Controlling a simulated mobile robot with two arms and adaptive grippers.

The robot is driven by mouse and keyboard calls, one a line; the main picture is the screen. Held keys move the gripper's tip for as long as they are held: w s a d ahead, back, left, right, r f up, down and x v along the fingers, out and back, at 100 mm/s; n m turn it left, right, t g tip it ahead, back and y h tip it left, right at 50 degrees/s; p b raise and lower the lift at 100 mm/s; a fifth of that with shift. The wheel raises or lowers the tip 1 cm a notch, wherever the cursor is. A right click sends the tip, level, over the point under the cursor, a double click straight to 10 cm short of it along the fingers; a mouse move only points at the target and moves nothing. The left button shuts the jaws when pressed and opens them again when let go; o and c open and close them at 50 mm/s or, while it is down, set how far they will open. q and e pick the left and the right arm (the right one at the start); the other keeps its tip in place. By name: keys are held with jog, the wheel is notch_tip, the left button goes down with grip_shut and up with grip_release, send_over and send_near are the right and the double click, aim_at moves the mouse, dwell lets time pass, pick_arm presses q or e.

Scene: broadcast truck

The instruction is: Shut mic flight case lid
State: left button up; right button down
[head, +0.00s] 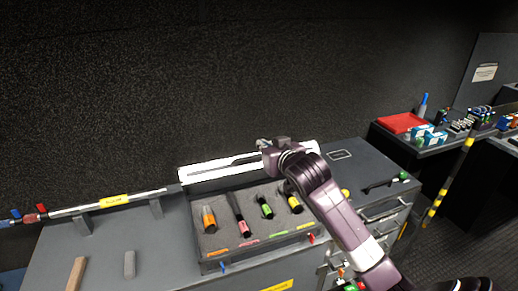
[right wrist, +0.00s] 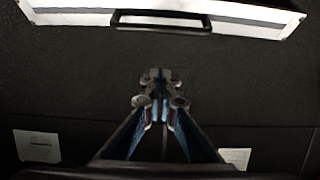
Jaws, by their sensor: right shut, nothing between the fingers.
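The mic flight case (head: 207,258) sits on the grey counter with its lid (head: 205,172) standing open at the back. The lid shows as a white band with a dark handle, and the lid (right wrist: 240,17) crosses the top of the right wrist view. Several microphones with coloured bands lie in the grey foam, among them an orange one (head: 209,219) and a green one (head: 265,207). My right gripper (head: 264,145) is shut and empty near the lid's upper edge; contact cannot be told. It also shows in the wrist view (right wrist: 159,78). My left gripper is out of view.
A boom pole (head: 135,197) with a yellow label rests on supports at left. A wooden block (head: 76,273) and a grey block (head: 129,264) lie on the counter. At right are a red tray (head: 401,123) and a yellow-black striped post (head: 435,205). My right arm crosses the case's right side.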

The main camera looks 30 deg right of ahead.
jog(key=w+f+p, duration=0.1)
jog(key=w, duration=0.1)
jog(key=w+d+f+p, duration=0.1)
jog(key=w, duration=0.1)
jog(key=w+f+p, duration=0.1)
jog(key=f, duration=0.1)
jog(key=shift+w+d+p, duration=0.2)
jog(key=shift+w+p, duration=0.2)
jog(key=shift+s+a+f+p, duration=0.1)
jog(key=shift+s+f+p, duration=0.2)
jog(key=shift+s+f, duration=0.35)
jog(key=shift+w+f, duration=0.1)
jog(key=shift+w, duration=0.05)
